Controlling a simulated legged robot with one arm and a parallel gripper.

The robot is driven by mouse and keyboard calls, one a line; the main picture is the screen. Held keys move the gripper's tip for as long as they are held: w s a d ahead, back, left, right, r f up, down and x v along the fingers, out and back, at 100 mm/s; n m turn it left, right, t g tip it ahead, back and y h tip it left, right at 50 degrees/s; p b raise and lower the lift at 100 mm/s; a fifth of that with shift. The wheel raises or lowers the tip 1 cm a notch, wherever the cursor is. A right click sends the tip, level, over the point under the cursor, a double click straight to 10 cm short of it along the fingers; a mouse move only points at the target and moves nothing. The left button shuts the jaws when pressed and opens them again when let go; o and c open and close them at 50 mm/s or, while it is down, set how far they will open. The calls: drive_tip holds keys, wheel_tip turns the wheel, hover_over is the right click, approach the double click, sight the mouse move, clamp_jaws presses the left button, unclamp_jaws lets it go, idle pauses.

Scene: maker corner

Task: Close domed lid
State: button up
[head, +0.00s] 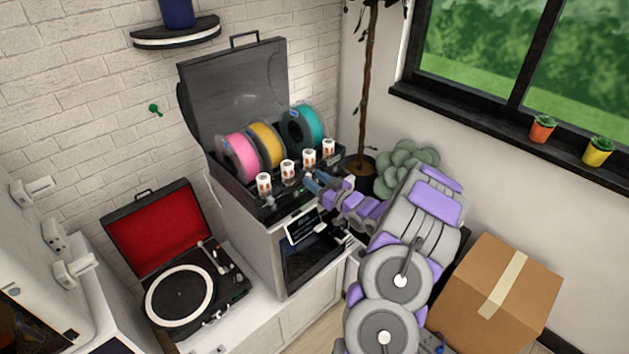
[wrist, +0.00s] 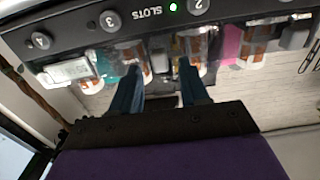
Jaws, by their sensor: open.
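The domed lid (head: 235,88) is dark and see-through, with a bar handle (head: 244,38) on its edge. It stands raised, tilted back at the rear of the dark filament box (head: 268,208). Pink (head: 237,157), yellow (head: 266,144) and teal (head: 303,127) spools sit in the open box. My gripper (head: 314,183) is at the front right of the box, below and well apart from the lid. In the wrist view its two blue fingers (wrist: 161,68) are spread with nothing held between them, in front of the box's panel marked "SLOTS" (wrist: 158,22).
Several white-and-orange canisters (head: 288,171) line the box's front edge, close to my gripper. A printer (head: 310,250) is under the box. A record player (head: 180,290) with its red-lined lid open stands at left. A cardboard box (head: 497,295) and a plant (head: 405,165) are at right.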

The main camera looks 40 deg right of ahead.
drive_tip(key=shift+w, duration=0.45)
clamp_jaws()
idle(0.5)
